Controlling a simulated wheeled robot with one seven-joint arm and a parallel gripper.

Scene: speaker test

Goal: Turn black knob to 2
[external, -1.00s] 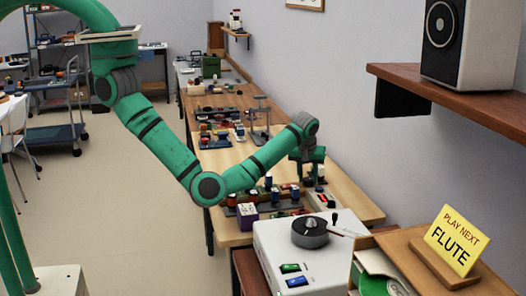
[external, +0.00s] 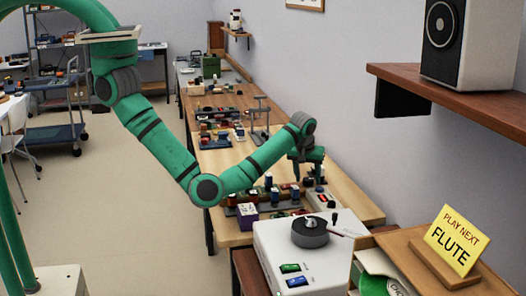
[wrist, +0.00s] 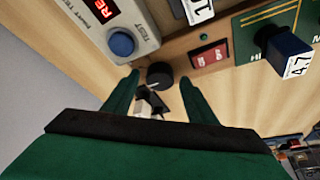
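The black knob (wrist: 160,75) is a small round dial on the wooden surface in the wrist view. A light mark shows on it, but I cannot read any number beside it. My gripper (wrist: 159,78) is open, with one green finger on each side of the knob. I see a gap on both sides and cannot tell how far above the knob the fingertips are. In the external view my gripper (external: 307,178) points down over the crowded bench, and the knob is not distinguishable there.
A grey box with a blue button (wrist: 122,43) stands left of the knob. A red switch (wrist: 210,56) and a blue-and-black block labelled 4.7 (wrist: 285,48) are to the right. A small black-and-white piece (wrist: 152,103) lies below the knob.

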